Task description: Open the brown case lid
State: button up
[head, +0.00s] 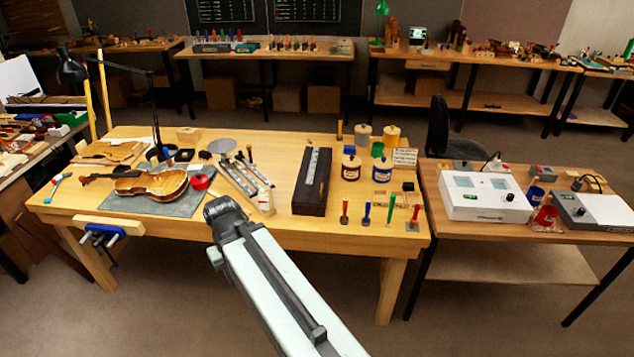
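A long, dark brown case (311,198) lies on the wooden workbench, right of the middle, with its length running away from me. A pale, ruler-like strip lies along its top. The case looks shut; its hinge side and any handle are too small to make out. My arm reaches in from the bottom and ends in a dark joint over the bench's front edge, left of the case and apart from it. No gripper fingers show; they are hidden or out of sight.
The workbench (140,226) also holds a violin (150,184) on a grey mat and a red round object (200,182) at left. Jars (351,167) and upright coloured-handle tools (367,213) stand right of the case. A side table (450,237) is at right.

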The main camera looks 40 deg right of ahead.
aim_at(312, 184)
jog(key=u, duration=0.05)
jog(key=i, duration=0.95)
jog(key=z, duration=0.1)
